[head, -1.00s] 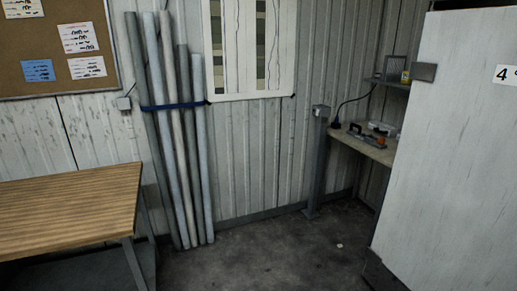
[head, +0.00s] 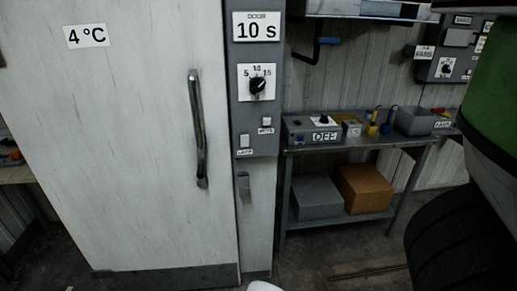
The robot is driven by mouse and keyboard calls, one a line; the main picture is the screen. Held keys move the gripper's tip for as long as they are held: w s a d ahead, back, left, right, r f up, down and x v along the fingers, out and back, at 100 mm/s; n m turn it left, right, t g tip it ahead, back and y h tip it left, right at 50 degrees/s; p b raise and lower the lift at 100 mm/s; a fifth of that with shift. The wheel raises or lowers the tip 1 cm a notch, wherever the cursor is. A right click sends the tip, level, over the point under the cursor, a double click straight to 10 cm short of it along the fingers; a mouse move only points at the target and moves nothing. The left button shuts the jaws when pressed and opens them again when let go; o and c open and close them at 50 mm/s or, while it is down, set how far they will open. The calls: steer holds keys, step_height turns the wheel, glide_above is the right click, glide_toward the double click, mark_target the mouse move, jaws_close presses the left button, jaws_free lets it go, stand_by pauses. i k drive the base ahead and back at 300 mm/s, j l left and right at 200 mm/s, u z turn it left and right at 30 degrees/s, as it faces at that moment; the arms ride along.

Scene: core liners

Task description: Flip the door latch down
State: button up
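The white cold-room door (head: 140,150) fills the left of the head view and looks shut, marked 4 °C. A long dark vertical handle (head: 198,130) is on its right side. On the frame just right of the door, a small grey latch-like piece (head: 244,184) sits below the control box. It is too small to tell whether its lever is up or down. My gripper is not in view.
A grey control box (head: 257,85) with a "10 s" sign and a dial is right of the door. A metal bench (head: 345,147) with devices stands farther right, with a grey box (head: 317,197) and a brown box (head: 364,189) below.

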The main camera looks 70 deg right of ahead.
mark_target(202, 182)
steer(key=z, duration=1)
